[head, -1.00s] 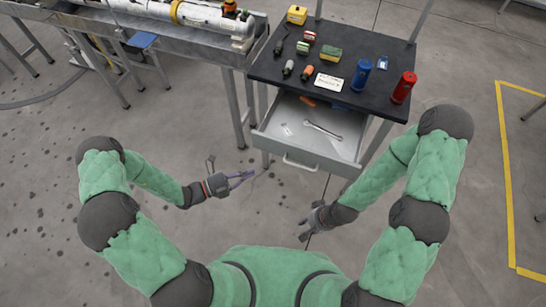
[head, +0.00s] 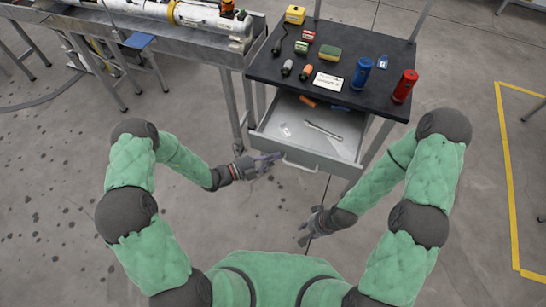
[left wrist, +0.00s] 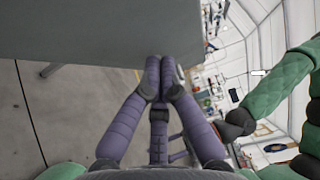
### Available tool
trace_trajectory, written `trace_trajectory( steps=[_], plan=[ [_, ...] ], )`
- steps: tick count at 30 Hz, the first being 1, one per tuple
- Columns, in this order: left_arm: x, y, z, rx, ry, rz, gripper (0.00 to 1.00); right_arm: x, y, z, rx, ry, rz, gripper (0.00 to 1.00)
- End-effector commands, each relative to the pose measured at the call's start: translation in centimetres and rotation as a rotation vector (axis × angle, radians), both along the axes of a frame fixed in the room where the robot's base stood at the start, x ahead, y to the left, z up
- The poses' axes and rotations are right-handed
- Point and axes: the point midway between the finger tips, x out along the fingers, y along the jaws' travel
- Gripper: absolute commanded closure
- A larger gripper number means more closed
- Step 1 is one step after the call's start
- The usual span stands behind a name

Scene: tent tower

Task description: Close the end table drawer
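The end table (head: 345,87) has a black top, and its grey drawer (head: 335,165) is pulled out towards me. The drawer's bar handle (head: 300,167) is on its front. A wrench (head: 322,129) and some small items lie inside. My left gripper (head: 280,157) is shut and empty, its fingertips close to the left part of the drawer front; I cannot tell whether they touch. My right gripper (head: 301,232) appears open and empty, lower down and apart from the drawer.
On the tabletop stand a blue cylinder (head: 361,74), a red cylinder (head: 405,86), a yellow box (head: 295,15) and several small items. A metal bench (head: 130,30) with a white tube is at the upper left. Floor is clear around the drawer front.

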Motion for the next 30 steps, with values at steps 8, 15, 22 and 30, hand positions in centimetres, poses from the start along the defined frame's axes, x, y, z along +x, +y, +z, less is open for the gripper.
trace_trajectory(
  steps=[8, 15, 22, 30],
  plan=[
    [0.0, 0.0, 0.0, 0.000, 0.000, 0.000, 1.00, 0.0, 0.0, 0.0, 0.000, 0.000, 0.000, 0.69],
    [1.3, -0.5, 0.0, 0.000, -0.002, -0.003, 1.00, 0.0, 0.0, -0.1, 0.000, 0.000, 0.000, 0.69],
    [5.7, -1.8, -0.1, 0.002, -0.007, -0.004, 1.00, 0.0, 0.0, -0.6, 0.000, 0.000, 0.000, 0.69],
    [12.9, -3.9, -0.3, 0.001, -0.008, -0.003, 1.00, 0.0, 0.0, -2.6, 0.000, 0.000, 0.000, 0.69]
  ],
)
